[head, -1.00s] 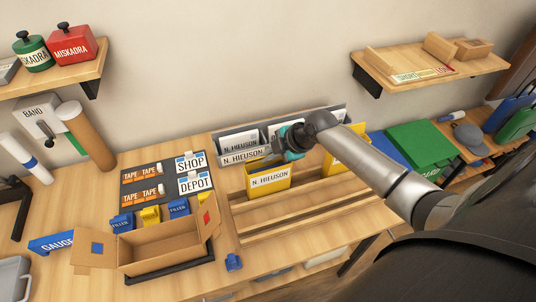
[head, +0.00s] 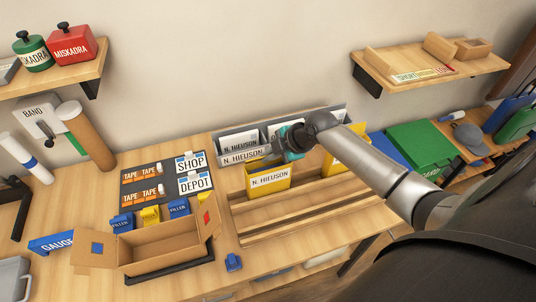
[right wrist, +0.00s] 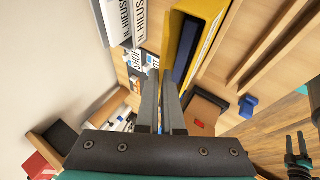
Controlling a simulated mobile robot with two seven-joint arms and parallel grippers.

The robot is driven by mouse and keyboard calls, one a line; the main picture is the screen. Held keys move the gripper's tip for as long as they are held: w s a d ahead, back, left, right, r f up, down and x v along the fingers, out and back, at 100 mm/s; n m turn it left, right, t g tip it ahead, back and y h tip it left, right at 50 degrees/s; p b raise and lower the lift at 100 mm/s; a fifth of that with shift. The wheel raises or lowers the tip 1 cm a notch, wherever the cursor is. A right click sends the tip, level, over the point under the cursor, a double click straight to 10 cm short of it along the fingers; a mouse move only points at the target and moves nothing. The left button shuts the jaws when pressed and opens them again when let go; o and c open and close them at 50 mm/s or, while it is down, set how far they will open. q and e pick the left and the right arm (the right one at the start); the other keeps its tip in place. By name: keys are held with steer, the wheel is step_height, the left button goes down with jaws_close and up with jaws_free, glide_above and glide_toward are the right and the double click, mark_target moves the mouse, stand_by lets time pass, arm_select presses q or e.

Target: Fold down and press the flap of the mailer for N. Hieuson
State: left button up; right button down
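The yellow mailer (head: 268,180) labelled N. Whether the flap stands fully up is unclear. My right gripper (head: 278,150) is just above and behind the mailer's top edge in the head view. Its fingers (right wrist: 160,85) lie close together, look shut and hold nothing visible. My left gripper (right wrist: 296,150) seems to show at the right wrist view's lower right, fingers apart; it is not in the head view.
Grey slots behind hold white mailers (head: 240,138), also labelled N. HIEUSON. Another yellow mailer (head: 338,162) stands right, partly behind my arm. An open cardboard box (head: 160,250) and a small blue object (head: 233,262) are at left. The rack's front rows (head: 310,205) are empty.

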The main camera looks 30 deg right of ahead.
steer(key=shift+f, duration=0.1)
steer(key=shift+s+a+f+n+t+h+b, duration=0.1)
steer(key=shift+s+f+n+t+b, duration=0.15)
steer(key=shift+t+b, duration=0.5)
steer(key=shift+s+a+f+n+t+h+b, duration=0.1)
steer(key=shift+s+f+n+t+b, duration=0.25)
steer(key=shift+t, duration=0.65)
steer(key=shift+s+a+f+n+t+h+b, duration=0.1)
steer(key=shift+s+t+b, duration=0.05)
steer(key=shift+t+b, duration=0.65)
steer(key=shift+r, duration=0.1)
steer(key=c, duration=1)
jaws_free()
steer(key=shift+t, duration=0.25)
steer(key=shift+c, duration=0.2)
steer(key=shift+d, duration=0.1)
